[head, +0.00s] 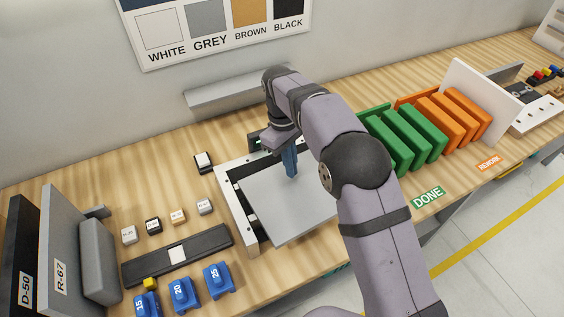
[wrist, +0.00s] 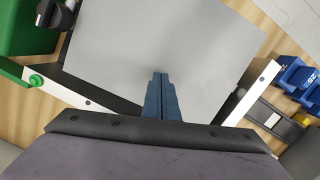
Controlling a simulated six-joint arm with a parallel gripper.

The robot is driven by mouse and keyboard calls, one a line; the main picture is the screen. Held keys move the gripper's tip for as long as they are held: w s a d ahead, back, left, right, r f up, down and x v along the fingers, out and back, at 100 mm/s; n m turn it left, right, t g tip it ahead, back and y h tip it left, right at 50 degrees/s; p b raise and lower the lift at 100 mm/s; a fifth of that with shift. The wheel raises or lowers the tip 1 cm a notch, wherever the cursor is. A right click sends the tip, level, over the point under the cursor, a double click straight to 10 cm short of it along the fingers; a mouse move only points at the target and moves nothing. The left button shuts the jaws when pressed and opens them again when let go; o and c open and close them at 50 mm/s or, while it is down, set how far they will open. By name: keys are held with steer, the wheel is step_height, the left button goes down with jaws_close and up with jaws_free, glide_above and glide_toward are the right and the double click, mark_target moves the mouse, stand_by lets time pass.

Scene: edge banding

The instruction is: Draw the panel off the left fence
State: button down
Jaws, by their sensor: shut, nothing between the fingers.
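The grey panel (head: 285,205) lies flat in a jig with white fences and a dark bed. It also fills the upper middle of the wrist view (wrist: 170,45). The left fence (head: 237,215) is a white bar, with a dark strip of bed between it and part of the panel's edge. My gripper (head: 291,175) points down over the panel, its blue fingers shut and empty. In the wrist view the fingertips (wrist: 160,75) appear over the panel; whether they touch it I cannot tell. My arm hides the jig's right side in the head view.
Blue numbered blocks (head: 183,293), a dark rail (head: 178,256) and small labelled blocks (head: 178,216) lie left of the jig. Green (head: 395,140) and orange (head: 450,120) racks stand to the right. Tall dark and grey panels (head: 62,245) stand at far left.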

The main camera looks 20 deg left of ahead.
mark_target(284, 173)
steer(key=shift+w+a, duration=0.3)
steer(key=shift+a, duration=0.45)
steer(key=shift+w+a, duration=0.3)
steer(key=shift+a, duration=0.45)
step_height(284, 173, up, 8)
steer(key=p, duration=0.8)
steer(key=shift+p, duration=0.35)
